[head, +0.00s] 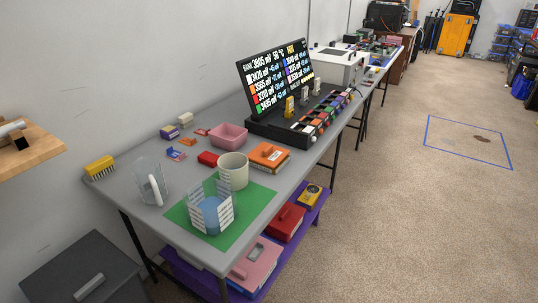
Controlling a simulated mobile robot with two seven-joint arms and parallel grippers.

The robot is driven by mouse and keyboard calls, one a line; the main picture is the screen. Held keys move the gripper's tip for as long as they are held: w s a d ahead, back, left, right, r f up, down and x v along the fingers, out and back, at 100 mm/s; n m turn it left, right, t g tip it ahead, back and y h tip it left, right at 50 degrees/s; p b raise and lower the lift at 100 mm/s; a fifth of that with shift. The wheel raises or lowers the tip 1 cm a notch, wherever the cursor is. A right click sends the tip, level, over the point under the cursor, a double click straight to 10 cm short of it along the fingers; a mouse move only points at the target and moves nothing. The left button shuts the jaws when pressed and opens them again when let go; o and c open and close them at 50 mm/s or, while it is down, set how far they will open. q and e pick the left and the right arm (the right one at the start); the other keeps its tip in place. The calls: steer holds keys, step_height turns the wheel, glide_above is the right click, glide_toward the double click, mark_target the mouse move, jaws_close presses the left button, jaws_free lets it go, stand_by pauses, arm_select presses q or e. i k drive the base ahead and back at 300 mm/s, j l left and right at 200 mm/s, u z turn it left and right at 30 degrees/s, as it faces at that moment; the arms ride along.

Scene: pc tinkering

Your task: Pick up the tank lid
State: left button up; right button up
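Nothing in the head view is clearly the tank lid, and I cannot tell which piece it is. A clear, many-sided container (211,212) with white markings and a bluish inside stands on a green mat (262,200) at the near end of the grey table. A clear jug-like vessel (143,175) with a white handle stands to its left. A cream cylindrical pot (233,171) stands just behind the container. Neither of my grippers shows in this view.
The grey table (185,251) also bears a pink tub (228,135), an orange box (268,156), a yellow brush (100,167) and a black display (276,78). A purple lower shelf (317,211) holds red and pink cases.

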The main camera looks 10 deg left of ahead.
mark_target(267, 154)
steer(key=i+l+u, duration=0.2)
steer(key=l, duration=0.25)
steer(key=l+u, duration=0.25)
steer(key=l, duration=0.2)
steer(key=i+l+u, duration=0.15)
steer(key=l, duration=0.15)
steer(key=l+u, duration=0.15)
steer(key=i+l+u, duration=0.1)
steer(key=l, duration=0.3)
steer(key=i+l+u, duration=0.15)
steer(key=l, duration=0.15)
steer(key=i+l+u, duration=0.1)
steer(key=l, duration=0.2)
steer(key=i+l+u, duration=0.15)
steer(key=l, duration=0.15)
steer(key=i+l+u, duration=0.2)
steer(key=l, duration=0.25)
steer(key=l+u, duration=0.15)
steer(key=l, duration=0.3)
steer(key=i+l, duration=0.15)
steer(key=i+l+u, duration=0.1)
steer(key=l, duration=0.3)
steer(key=i+l+u, duration=0.1)
steer(key=i+l, duration=0.3)
steer(key=i, duration=0.05)
